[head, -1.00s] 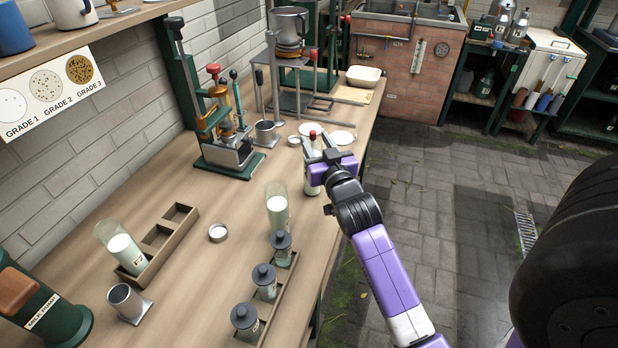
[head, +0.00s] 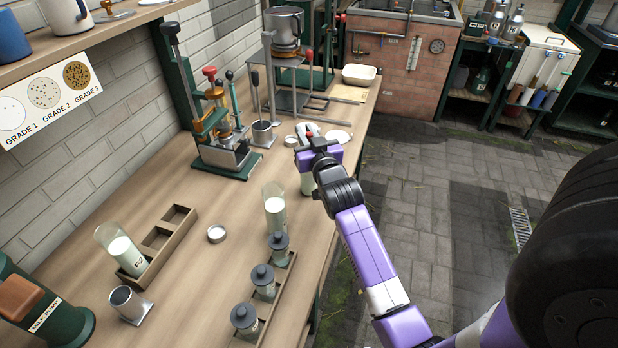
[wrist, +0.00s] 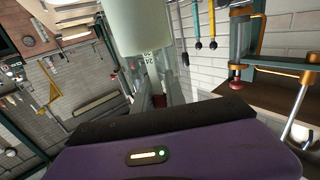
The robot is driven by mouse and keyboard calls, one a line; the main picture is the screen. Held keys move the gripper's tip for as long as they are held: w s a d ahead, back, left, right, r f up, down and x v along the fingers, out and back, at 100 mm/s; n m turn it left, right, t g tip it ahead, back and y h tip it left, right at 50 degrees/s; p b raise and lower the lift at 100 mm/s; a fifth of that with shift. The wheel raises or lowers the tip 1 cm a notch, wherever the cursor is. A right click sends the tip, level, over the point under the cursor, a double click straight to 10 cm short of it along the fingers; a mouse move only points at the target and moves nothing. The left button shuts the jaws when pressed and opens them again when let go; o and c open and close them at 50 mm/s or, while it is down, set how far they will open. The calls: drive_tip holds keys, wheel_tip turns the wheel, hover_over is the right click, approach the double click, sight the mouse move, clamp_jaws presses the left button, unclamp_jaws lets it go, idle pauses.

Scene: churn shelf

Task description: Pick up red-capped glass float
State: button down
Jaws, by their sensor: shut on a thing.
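The red-capped glass float is in my gripper (head: 312,148). Its red cap (head: 309,134) shows just above the jaws in the head view. Part of its pale body (head: 308,184) shows below them, roughly upright near the bench's right edge. In the wrist view the pale, labelled body (wrist: 141,28) fills the top middle, with dark red (wrist: 159,100) near the jaws. My gripper is shut on its narrow upper part. My jaws hide much of the float, and I cannot tell whether its base touches the bench.
A green press (head: 225,155) stands left of my gripper. White dishes (head: 338,136) lie just behind it. A tall glass of milk (head: 274,210) and a rack of grey-capped jars (head: 263,282) stand nearer. Bare bench (head: 180,315) lies between the racks.

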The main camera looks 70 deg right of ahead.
drive_tip(key=shift+r, duration=0.15)
wheel_tip(320, 180, up, 20)
drive_tip(key=shift+p, duration=0.35)
idle(0.3)
